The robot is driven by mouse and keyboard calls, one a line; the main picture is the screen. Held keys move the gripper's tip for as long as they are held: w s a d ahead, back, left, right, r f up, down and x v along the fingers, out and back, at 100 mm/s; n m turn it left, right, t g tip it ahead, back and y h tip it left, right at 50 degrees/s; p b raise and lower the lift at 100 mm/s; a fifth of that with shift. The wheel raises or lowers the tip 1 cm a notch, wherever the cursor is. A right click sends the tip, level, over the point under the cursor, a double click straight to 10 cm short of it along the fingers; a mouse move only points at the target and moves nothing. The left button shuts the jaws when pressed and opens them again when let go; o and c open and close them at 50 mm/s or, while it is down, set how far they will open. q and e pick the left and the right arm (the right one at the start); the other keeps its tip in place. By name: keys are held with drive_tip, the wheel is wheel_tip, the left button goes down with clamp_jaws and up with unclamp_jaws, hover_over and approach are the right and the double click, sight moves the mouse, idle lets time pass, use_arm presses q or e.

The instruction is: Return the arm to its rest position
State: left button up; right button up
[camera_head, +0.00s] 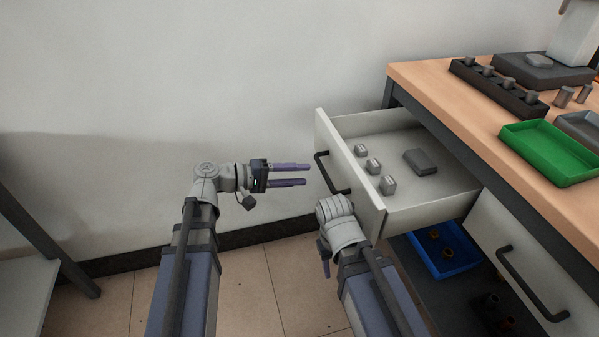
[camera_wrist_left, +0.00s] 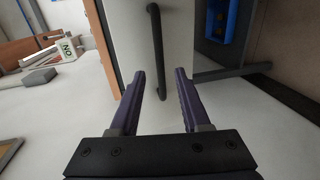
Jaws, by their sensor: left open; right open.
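My left gripper (camera_head: 308,174) is open and empty, held in the air to the left of the open drawer (camera_head: 349,177). Its two purple fingers point right, toward the drawer front and its black handle (camera_head: 331,173). In the left wrist view, the fingers (camera_wrist_left: 160,92) are apart, and the handle (camera_wrist_left: 156,50) shows beyond them with nothing between the fingers. My right arm is folded low, in front of the drawer's near corner. Part of my right gripper (camera_head: 324,257) shows below its wrist, pointing down. Its fingertips are mostly hidden.
The drawer holds several small metal blocks (camera_head: 388,185) and a grey block (camera_head: 420,161). The wooden workbench (camera_head: 440,98) carries a green tray (camera_head: 551,150) and a dark rack (camera_head: 498,88). A blue bin (camera_head: 444,262) sits below. Free floor lies between my arms.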

use_arm(q)
drive_tip(key=s+d+f+m+g+y, duration=0.4)
drive_tip(key=s+d+f+g+y, duration=0.15)
drive_tip(key=s+f, duration=0.5)
drive_tip(key=s+a+f+m+y, duration=0.45)
drive_tip(key=a+f+y, duration=0.2)
drive_tip(key=y, duration=0.35)
wheel_tip(320, 180, up, 36)
drive_tip(key=p, duration=3.6)
drive_tip(key=shift+s+f+n, duration=0.15)
drive_tip(key=shift+s+n, duration=0.1)
drive_tip(key=shift+n, duration=0.1)
